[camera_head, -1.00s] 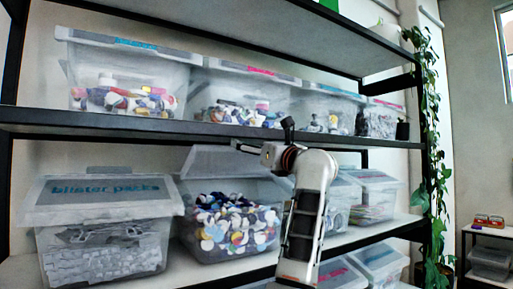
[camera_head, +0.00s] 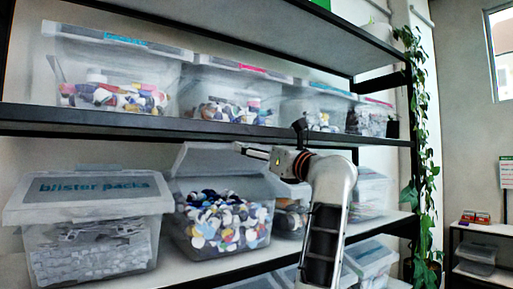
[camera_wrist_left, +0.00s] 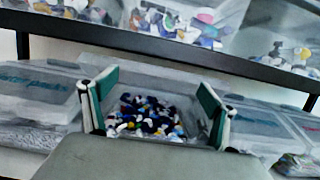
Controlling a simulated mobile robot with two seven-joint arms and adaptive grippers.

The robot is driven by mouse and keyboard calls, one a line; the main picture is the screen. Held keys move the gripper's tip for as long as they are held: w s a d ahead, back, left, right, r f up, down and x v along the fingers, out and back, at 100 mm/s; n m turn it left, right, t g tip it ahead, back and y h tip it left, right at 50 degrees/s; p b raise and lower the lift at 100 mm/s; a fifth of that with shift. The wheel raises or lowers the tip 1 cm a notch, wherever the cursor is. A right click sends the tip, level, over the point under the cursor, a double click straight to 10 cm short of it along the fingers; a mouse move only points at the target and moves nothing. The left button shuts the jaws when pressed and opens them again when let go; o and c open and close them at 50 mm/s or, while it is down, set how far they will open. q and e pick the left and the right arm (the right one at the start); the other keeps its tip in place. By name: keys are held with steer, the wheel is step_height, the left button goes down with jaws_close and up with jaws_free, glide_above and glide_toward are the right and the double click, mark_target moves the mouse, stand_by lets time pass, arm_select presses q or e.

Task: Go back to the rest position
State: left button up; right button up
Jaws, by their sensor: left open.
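My left gripper (camera_head: 241,148) is at the end of the white and black arm in the middle of the head view. It points left, in front of the shelf edge and above the open bin of caps (camera_head: 222,220). In the left wrist view the two green-lined fingers (camera_wrist_left: 157,82) stand wide apart with nothing between them. The same bin of coloured caps shows beyond them (camera_wrist_left: 150,116). The gripper looks apart from the bin. My right gripper is not in view.
A closed "blister packs" bin (camera_head: 92,195) stands left on the lower shelf. More clear bins (camera_head: 120,75) line the upper shelf, whose black front edge (camera_head: 200,128) is close to the gripper. A hanging plant (camera_head: 425,130) is at right. The floor is hidden.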

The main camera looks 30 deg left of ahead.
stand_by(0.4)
arm_select(q)
steer(key=d+f+n+t+h, duration=0.55)
steer(key=f+n, duration=0.45)
steer(key=f, duration=0.6)
steer(key=d+f+n+t+h, duration=0.45)
steer(key=f+n+h, duration=0.4)
steer(key=f, duration=0.85)
steer(key=d+f+n+t+h, duration=0.55)
steer(key=f+n, duration=0.65)
steer(key=f, duration=0.4)
steer(key=s+d+f+m+g+h, duration=0.1)
steer(key=s+f+m+g, duration=0.5)
steer(key=s+f, duration=0.9)
steer(key=s+d+f+m+g+h, duration=0.1)
steer(key=s+d+f+m+g, duration=0.2)
steer(key=s+f, duration=1.2)
step_height(320, 180, down, 6)
steer(key=m+g, duration=0.3)
steer(key=g, duration=0.1)
steer(key=shift+s+d+h, duration=0.3)
steer(key=shift+d+h, duration=0.05)
steer(key=shift+d, duration=0.05)
